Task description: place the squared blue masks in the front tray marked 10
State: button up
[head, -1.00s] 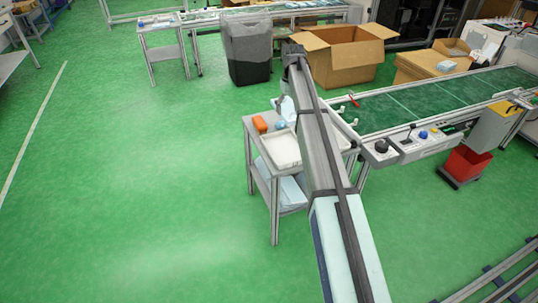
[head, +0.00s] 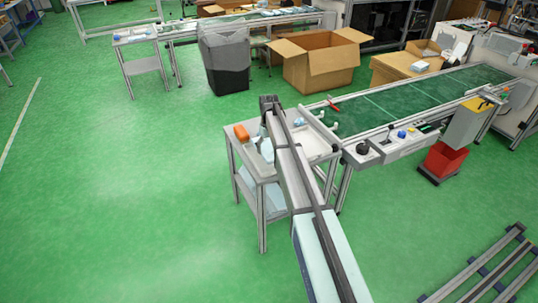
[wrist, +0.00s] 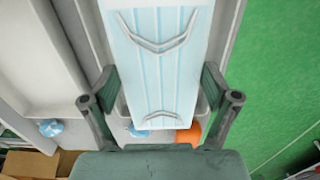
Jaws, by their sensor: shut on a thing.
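A flat light-blue pleated mask piece (wrist: 157,65), perhaps a stack, fills the upper middle of the wrist view. It lies between the two fingers of my gripper (wrist: 160,100), which is shut on it. In the head view, a pale blue piece (head: 267,150) shows at the end of my arm, over the cart (head: 282,176). A white tray (head: 314,140) is on the cart to the right of my arm; its edge also shows at the left of the wrist view (wrist: 40,55). I cannot read any number on a tray. My arm hides part of the cart top.
An orange thing (head: 241,132) is on the cart's back left corner. Small blue crumpled pieces (wrist: 50,127) lie near the tray. The green conveyor (head: 400,105) adjoins at right. A grey bin (head: 224,60) and an open carton (head: 318,60) stand behind. Left floor is free.

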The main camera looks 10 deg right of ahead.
aim_at(269, 148)
jog(key=shift+f, duration=2.05)
jog(key=shift+f, duration=0.2)
jog(key=o, duration=0.7)
notch_tip(269, 148, up, 12)
jog(key=shift+r+b, duration=0.2)
jog(key=shift+b, duration=0.1)
